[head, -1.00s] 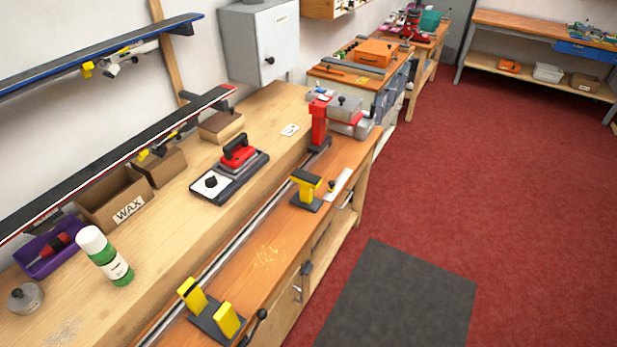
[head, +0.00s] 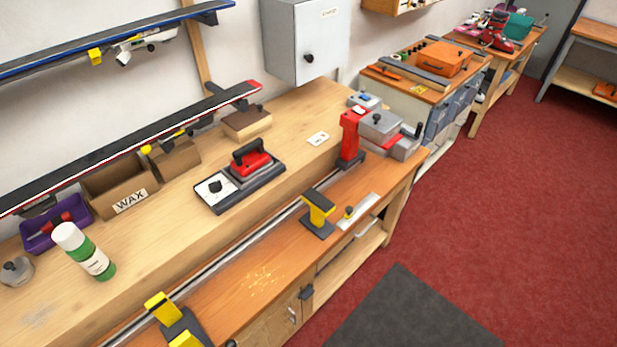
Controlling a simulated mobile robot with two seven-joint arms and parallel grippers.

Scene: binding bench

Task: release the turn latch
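A small dark latch piece (head: 306,293) sits on the front of the lower wooden bench, at the top edge of a cupboard door (head: 275,322). It looks like the turn latch, but its exact position is too small to tell. A pale handle (head: 292,314) is on the door just below left of it. The door looks shut, and its lower part is cut off by the picture edge. Neither of my grippers is in view.
Yellow vise jaws (head: 320,208), a red-and-grey machine (head: 352,135) and a waxing iron (head: 250,162) stand on the benches. A grey wall cabinet (head: 308,40) with a dark knob hangs behind. A grey mat (head: 410,315) lies on open red floor.

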